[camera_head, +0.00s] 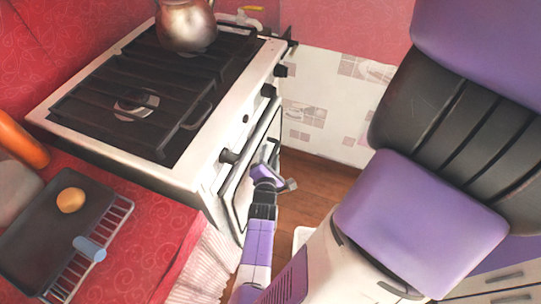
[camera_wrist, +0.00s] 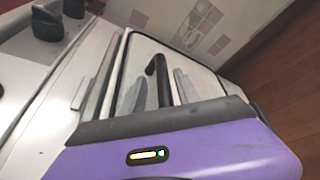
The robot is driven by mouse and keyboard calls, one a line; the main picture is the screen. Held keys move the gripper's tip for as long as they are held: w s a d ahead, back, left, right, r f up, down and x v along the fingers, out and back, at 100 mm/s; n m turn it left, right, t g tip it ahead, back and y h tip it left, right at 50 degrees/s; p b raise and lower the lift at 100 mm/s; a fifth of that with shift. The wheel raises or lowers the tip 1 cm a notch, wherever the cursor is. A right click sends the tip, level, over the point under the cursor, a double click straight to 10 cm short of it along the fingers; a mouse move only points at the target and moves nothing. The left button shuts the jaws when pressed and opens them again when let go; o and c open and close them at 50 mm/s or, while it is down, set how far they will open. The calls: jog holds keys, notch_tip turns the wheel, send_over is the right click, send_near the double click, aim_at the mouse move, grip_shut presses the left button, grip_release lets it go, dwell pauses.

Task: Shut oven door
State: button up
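The white oven (camera_head: 205,176) stands at the left in the head view, with dark knobs along its front edge. Its door (camera_head: 243,188) has a dark-edged panel and shows on the front, partly behind my gripper (camera_head: 268,178). How far the door stands open is hard to tell. In the wrist view the door's panel (camera_wrist: 200,75) lies ahead of my gripper (camera_wrist: 159,76). The two grey fingers are apart, with a black bar-like handle (camera_wrist: 158,72) showing between them. Contact between fingers and handle cannot be made out.
A metal kettle (camera_head: 187,25) stands on the black hob grates (camera_head: 110,85). A dark tray (camera_head: 55,225) with a round orange-brown item (camera_head: 71,200) lies on the red counter (camera_head: 150,235) at left. Wooden floor (camera_head: 315,185) shows right of the oven.

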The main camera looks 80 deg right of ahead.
jog(key=shift+a, duration=0.1)
jog(key=shift+v, duration=3.85)
jog(key=shift+a+r, duration=0.1)
jog(key=a+r+m+t+y+p, duration=0.2)
jog(key=a+r+t, duration=0.25)
jog(key=a, duration=0.35)
jog(key=a+r+m+t+y+p, duration=0.15)
jog(key=a+r+t, duration=0.3)
jog(key=a, duration=0.45)
jog(key=s+a+r+m+t+y+p, duration=0.1)
jog(key=a+r+y, duration=0.3)
jog(key=r, duration=0.5)
jog(key=s+a+r+m+t+y+p, duration=0.2)
jog(key=a+r+m+t+y, duration=0.2)
jog(key=r+y, duration=0.3)
notch_tip(320, 180, up, 2)
jog(key=shift+a+r+y, duration=0.1)
jog(key=shift+a+y, duration=0.1)
jog(key=shift+y, duration=0.15)
